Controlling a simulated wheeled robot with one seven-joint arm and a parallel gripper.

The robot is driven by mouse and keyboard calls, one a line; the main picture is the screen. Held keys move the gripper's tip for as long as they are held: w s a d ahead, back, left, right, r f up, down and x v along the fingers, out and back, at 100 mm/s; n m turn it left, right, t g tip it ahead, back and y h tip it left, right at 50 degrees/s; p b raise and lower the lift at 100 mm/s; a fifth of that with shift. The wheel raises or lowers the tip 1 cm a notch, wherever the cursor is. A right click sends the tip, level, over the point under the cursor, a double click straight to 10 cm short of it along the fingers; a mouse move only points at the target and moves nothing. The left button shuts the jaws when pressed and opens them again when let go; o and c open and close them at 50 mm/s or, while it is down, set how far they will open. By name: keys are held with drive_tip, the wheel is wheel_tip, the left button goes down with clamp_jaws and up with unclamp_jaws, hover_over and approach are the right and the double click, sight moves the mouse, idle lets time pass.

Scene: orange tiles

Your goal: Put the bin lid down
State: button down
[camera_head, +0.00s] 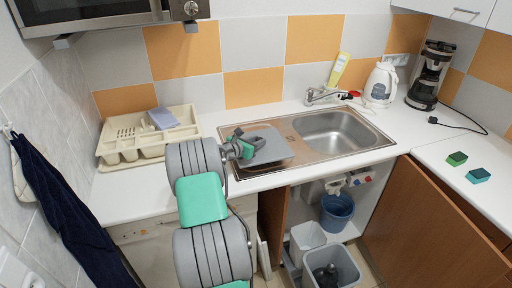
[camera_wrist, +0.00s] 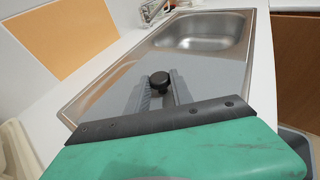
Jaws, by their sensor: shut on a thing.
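The bin lid (camera_head: 270,139) is a flat grey plate over the left, drainboard part of the steel sink. It also shows in the wrist view (camera_wrist: 215,75), with a black knob (camera_wrist: 159,78) on top. My gripper (camera_head: 250,145) is shut on this knob, its two fingers on either side in the wrist view (camera_wrist: 160,92). The lid looks about level and close to the drainboard; I cannot tell whether it touches. My gripper hides part of the lid. A grey open bin (camera_head: 347,262) with something dark inside stands low in the open cabinet.
The sink basin (camera_head: 335,132) is empty, with a tap (camera_head: 322,95) behind. A cream dish rack (camera_head: 148,140) with a blue sponge-like block is at left. A kettle (camera_head: 380,85), coffee maker (camera_head: 431,75) and two sponges are at right. A cabinet door (camera_head: 425,215) stands open. Counter is free in front of the rack.

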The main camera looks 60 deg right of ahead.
drive_tip(key=f, duration=0.1)
drive_tip(key=f+p, duration=0.1)
drive_tip(key=f, duration=0.1)
drive_tip(key=shift+w+d+f, duration=0.15)
drive_tip(key=shift+w+f, duration=0.05)
drive_tip(key=shift+f, duration=0.1)
drive_tip(key=shift+f, duration=0.2)
drive_tip(key=c, duration=1.1)
unclamp_jaws()
